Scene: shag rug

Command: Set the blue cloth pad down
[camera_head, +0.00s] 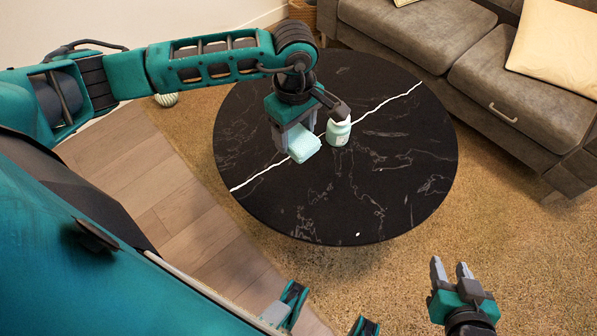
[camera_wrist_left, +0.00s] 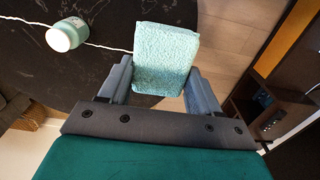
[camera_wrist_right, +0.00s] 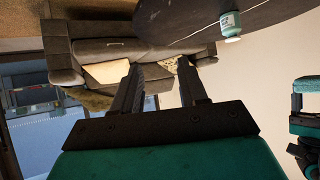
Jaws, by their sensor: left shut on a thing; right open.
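The blue cloth pad (camera_head: 303,145) is a light blue, fuzzy block over the black round table (camera_head: 330,220). It also shows large in the left wrist view (camera_wrist_left: 165,60). My left gripper (camera_head: 288,142) is shut on the pad, with one finger at each side of it in the left wrist view (camera_wrist_left: 155,82). I cannot tell whether the pad's underside touches the tabletop. My right gripper (camera_head: 452,268) is open and empty, over the rug at the lower right; its fingers stand apart in the right wrist view (camera_wrist_right: 158,75).
A pale green bottle with a white label (camera_head: 338,131) stands on the table just right of the pad; it also shows in the left wrist view (camera_wrist_left: 68,34). A grey sofa (camera_head: 510,95) is behind at the right. The table's front and right are clear.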

